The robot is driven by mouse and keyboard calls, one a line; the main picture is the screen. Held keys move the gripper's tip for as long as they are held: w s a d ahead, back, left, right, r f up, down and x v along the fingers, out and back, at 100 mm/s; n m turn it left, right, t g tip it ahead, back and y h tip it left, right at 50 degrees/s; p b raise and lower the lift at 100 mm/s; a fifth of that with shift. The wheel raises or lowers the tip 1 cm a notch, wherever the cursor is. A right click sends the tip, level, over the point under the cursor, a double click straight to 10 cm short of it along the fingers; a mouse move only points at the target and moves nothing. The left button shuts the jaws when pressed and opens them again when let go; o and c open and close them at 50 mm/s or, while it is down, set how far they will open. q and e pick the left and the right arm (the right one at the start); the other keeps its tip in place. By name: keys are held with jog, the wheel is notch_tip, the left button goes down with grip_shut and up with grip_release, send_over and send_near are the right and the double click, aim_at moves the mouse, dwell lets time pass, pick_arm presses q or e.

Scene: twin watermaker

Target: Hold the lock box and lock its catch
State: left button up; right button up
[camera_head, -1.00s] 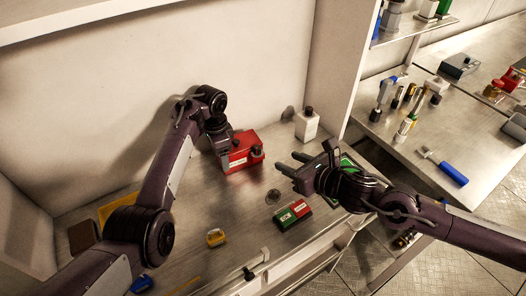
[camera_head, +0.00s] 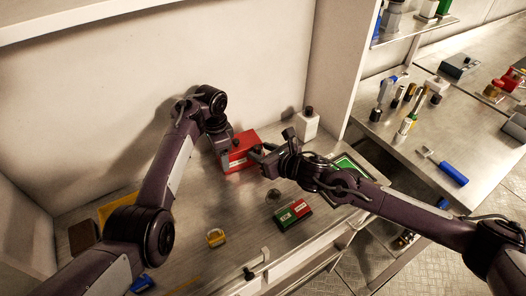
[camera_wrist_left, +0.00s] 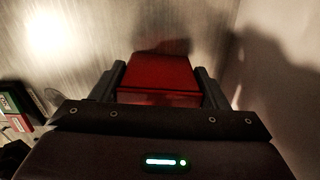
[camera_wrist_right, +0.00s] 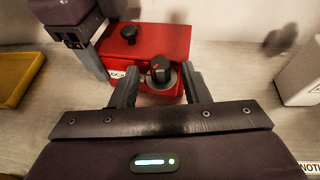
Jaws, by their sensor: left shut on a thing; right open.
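The red lock box (camera_head: 241,146) stands on the bench near the back wall. My left gripper (camera_head: 225,153) is shut on its left end; the left wrist view shows the red box (camera_wrist_left: 158,75) between the two fingers. In the head view the right gripper (camera_head: 257,160) hides the catch.
A green and red block (camera_head: 293,213) and a yellow padlock (camera_head: 215,237) lie on the bench in front. A yellow tray (camera_wrist_right: 18,75) shows at the left in the right wrist view.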

jog(key=shift+c, duration=0.4)
grip_shut()
jog(key=shift+s+a+m+t+h, duration=0.1)
jog(key=shift+m+t+h, duration=0.2)
jog(key=shift+m, duration=0.1)
jog(key=m+t+h, duration=0.1)
jog(key=h, duration=0.1)
jog(key=a+m+h, duration=0.1)
jog(key=m, duration=0.1)
jog(key=shift+s+m+t+h, duration=0.15)
jog(key=shift+m+t+h, duration=0.15)
jog(key=shift+t+h, duration=0.1)
jog(key=shift+a+m+h, duration=0.2)
jog(key=shift+m+h, duration=0.9)
jog(key=shift+h, duration=0.2)
jog(key=shift+a+m+h, duration=0.2)
jog(key=shift+m+h, duration=0.9)
jog(key=shift+h, duration=0.5)
jog(key=shift+o, duration=0.4)
grip_release()
